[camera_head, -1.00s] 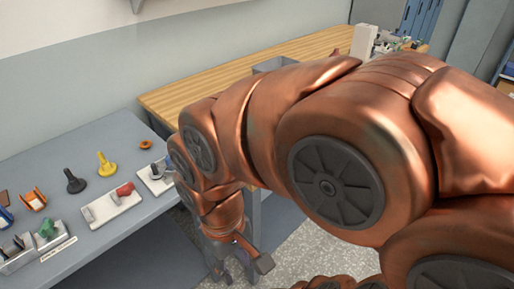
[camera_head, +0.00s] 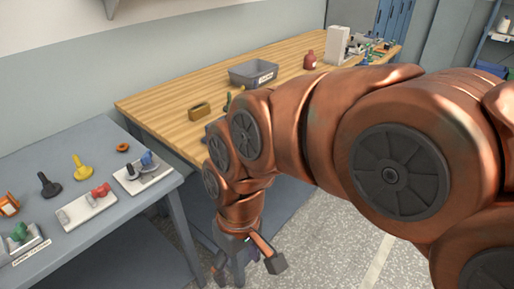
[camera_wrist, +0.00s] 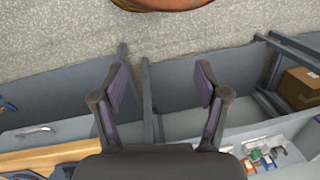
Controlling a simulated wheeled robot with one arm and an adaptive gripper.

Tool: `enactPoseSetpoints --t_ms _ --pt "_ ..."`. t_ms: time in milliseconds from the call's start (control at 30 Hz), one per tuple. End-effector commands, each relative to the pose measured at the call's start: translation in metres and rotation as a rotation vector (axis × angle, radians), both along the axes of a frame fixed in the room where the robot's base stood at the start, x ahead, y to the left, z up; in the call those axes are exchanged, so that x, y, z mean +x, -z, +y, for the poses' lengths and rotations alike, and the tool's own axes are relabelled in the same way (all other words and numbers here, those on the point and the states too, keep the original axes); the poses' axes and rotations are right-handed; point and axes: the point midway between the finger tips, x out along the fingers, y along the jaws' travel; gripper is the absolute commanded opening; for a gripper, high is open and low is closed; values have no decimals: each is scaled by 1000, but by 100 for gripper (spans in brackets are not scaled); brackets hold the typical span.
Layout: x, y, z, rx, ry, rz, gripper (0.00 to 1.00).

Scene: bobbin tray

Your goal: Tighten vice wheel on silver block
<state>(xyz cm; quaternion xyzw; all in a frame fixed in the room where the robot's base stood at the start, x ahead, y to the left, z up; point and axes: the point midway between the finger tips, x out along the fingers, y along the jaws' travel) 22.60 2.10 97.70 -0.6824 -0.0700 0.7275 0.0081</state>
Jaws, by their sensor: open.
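My gripper (camera_head: 247,262) hangs low in front of the benches in the head view, below the tabletops. Its two fingers stand apart in the wrist view (camera_wrist: 163,82), with nothing between them but floor and bench legs. I cannot clearly make out a vice wheel or a silver block in either view. A small light block with a blue part and a dark knob (camera_head: 143,168) sits at the right end of the grey table (camera_head: 128,205). My arm covers part of the wooden bench (camera_head: 165,100).
Speckled floor is open at lower right.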

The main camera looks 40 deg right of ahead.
Motion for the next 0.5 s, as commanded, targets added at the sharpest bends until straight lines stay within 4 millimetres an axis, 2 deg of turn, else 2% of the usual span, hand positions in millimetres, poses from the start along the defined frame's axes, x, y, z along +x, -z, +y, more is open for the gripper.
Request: enactPoseSetpoints --t_ms 33,133,300,500 --pt "14 19 7 41 -21 -38 82" --pt "43 30 20 126 -72 -128 85" --pt "92 38 33 251 -138 -294 85" --pt "147 39 30 369 -184 -512 85"
